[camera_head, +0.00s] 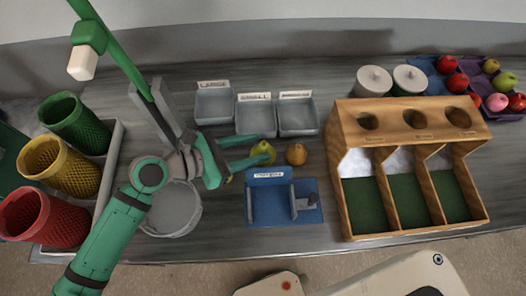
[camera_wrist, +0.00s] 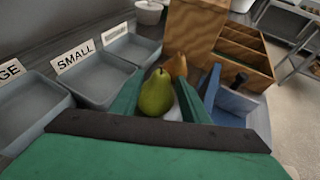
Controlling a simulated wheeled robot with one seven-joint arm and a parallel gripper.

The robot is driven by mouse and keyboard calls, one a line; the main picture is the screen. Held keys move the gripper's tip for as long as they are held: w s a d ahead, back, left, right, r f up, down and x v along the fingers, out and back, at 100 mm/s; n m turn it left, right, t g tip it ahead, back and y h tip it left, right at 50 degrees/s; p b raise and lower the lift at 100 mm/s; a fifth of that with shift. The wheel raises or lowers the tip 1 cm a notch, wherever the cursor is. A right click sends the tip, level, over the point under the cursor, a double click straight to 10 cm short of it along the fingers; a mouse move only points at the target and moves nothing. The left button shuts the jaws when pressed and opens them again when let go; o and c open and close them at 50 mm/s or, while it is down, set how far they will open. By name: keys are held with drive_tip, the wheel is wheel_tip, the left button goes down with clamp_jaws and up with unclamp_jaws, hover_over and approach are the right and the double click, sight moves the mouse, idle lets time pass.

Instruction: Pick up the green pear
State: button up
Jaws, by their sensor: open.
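The green pear (camera_head: 263,151) stands on the grey table, just behind the blue station. In the wrist view the green pear (camera_wrist: 157,92) stands upright between the two green fingers. My gripper (camera_head: 253,150) reaches in from the left with its fingers open, one on each side of the pear. In the wrist view my gripper (camera_wrist: 160,100) has a finger left and right of the pear; I cannot tell whether either touches it. A brown pear (camera_head: 297,154) stands just right of the green one and shows behind it in the wrist view (camera_wrist: 180,65).
Grey labelled trays (camera_head: 254,115) stand behind the pears. The blue station (camera_head: 270,207) is in front. A wooden sorter (camera_head: 387,110) stands right, with two lidded pots (camera_head: 374,81) behind it. Coloured baskets (camera_head: 77,122) and a round grey bowl (camera_head: 172,222) are left. Fruit trays (camera_head: 432,76) are far right.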

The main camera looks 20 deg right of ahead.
drive_tip(key=shift+d+f, duration=0.2)
drive_tip(key=shift+d, duration=0.3)
clamp_jaws()
drive_tip(key=shift+r, duration=0.2)
